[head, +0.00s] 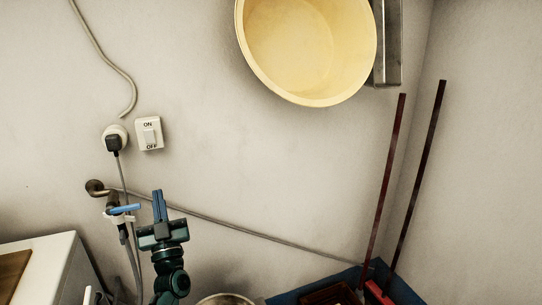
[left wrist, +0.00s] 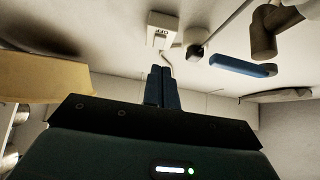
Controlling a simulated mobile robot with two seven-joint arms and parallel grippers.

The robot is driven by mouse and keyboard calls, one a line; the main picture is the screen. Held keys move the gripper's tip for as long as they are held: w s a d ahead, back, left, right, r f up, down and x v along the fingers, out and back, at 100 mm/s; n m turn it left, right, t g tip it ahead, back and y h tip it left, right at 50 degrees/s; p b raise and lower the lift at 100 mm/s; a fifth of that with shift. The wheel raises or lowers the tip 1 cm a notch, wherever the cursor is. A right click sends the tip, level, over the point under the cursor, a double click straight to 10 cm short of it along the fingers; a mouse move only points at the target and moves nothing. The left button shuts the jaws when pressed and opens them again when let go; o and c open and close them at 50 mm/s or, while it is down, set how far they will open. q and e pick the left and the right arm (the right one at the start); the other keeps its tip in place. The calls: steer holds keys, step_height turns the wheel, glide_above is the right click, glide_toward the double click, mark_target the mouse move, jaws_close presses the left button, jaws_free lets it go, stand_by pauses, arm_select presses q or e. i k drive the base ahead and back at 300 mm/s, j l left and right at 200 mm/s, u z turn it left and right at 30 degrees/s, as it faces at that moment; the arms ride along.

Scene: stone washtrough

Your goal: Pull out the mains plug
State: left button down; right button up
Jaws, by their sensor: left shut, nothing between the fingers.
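The black mains plug (head: 113,143) sits in a round white socket (head: 115,131) on the wall, with a grey cord hanging down from it. An ON/OFF switch (head: 149,134) is just right of the socket. My left gripper (head: 157,192) is below and to the right of the plug, pointing up, shut and empty, apart from the plug. In the left wrist view the shut fingers (left wrist: 160,70) point toward the wall, with the switch (left wrist: 161,29) beyond them and a dark round shape, probably the plug (left wrist: 194,54), to their right. My right gripper is not in view.
A tap with a blue lever (head: 124,209) is left of my gripper; the blue lever also shows in the left wrist view (left wrist: 242,66). A yellow basin (head: 306,45) hangs on the wall. Two dark poles (head: 417,180) lean in the right corner. A white cabinet (head: 45,255) stands lower left.

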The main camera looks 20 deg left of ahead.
mark_target(113, 141)
steer(key=k+l, duration=0.2)
steer(key=k, duration=0.3)
steer(key=k+l, duration=0.25)
steer(key=k, duration=0.2)
